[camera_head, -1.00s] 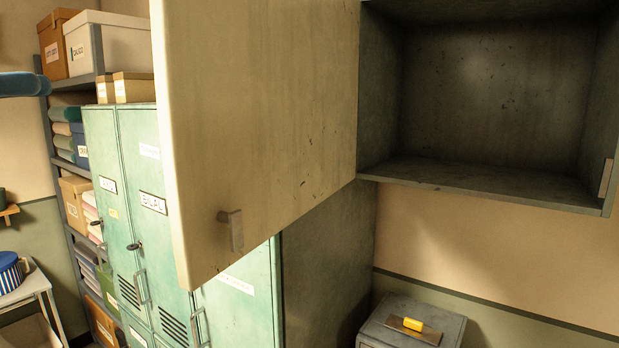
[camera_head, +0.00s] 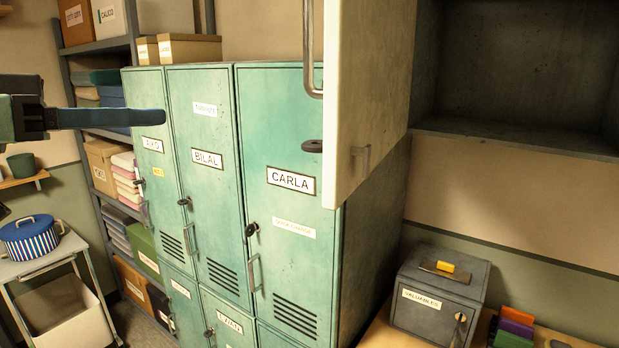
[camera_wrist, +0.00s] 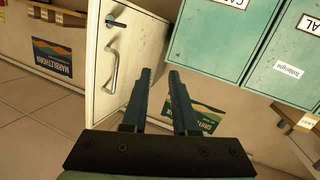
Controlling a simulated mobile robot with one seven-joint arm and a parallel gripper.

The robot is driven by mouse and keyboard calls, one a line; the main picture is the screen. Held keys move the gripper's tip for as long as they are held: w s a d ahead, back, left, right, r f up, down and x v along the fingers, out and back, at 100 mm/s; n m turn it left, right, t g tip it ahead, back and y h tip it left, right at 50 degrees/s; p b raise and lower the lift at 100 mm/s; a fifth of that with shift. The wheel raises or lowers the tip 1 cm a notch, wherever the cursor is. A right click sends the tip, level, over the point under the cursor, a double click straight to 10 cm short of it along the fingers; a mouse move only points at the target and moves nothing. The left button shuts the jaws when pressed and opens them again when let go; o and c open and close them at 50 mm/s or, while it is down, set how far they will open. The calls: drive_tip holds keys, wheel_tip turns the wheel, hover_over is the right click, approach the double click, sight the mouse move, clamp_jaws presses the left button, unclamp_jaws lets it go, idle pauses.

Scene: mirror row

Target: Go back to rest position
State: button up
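My gripper (camera_head: 158,118) reaches in from the left edge in the head view, in front of the lockers. In the wrist view its two dark fingers (camera_wrist: 160,74) stand apart with a narrow gap and nothing between them. An open pale door (camera_head: 372,95) hangs in front of the right locker in the head view. In the wrist view a pale door with a metal handle (camera_wrist: 111,66) and a dark lock lies beyond my fingers on the left. The fingers do not appear to touch it.
Green lockers (camera_head: 290,235) fill the middle. An open, empty wall cabinet (camera_head: 520,75) is at upper right. Below it are a grey valuables box (camera_head: 428,312) and coloured folders (camera_head: 512,322). A trolley with a blue striped pot (camera_head: 32,238) stands left.

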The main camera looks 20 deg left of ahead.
drive_tip(key=w+d+f+n+y, duration=0.2)
drive_tip(key=w+d+f+y, duration=0.2)
drive_tip(key=w+d+f, duration=0.45)
drive_tip(key=w+d+f+n+y, duration=0.3)
drive_tip(key=w+d+f, duration=0.2)
drive_tip(key=d+f, duration=0.5)
drive_tip(key=s+d+r+t+y, duration=0.2)
drive_tip(key=s+d+t, duration=0.35)
drive_tip(key=d, duration=0.75)
drive_tip(key=s+r+t+b, duration=0.1)
drive_tip(key=s+r+t, duration=0.3)
drive_tip(key=s+r, duration=0.3)
drive_tip(key=s+r+t+b, duration=0.2)
drive_tip(key=s+r+t, duration=0.2)
drive_tip(key=r, duration=1)
drive_tip(key=s, duration=0.3)
drive_tip(key=shift+a+r, duration=0.25)
drive_tip(key=shift+a, duration=0.15)
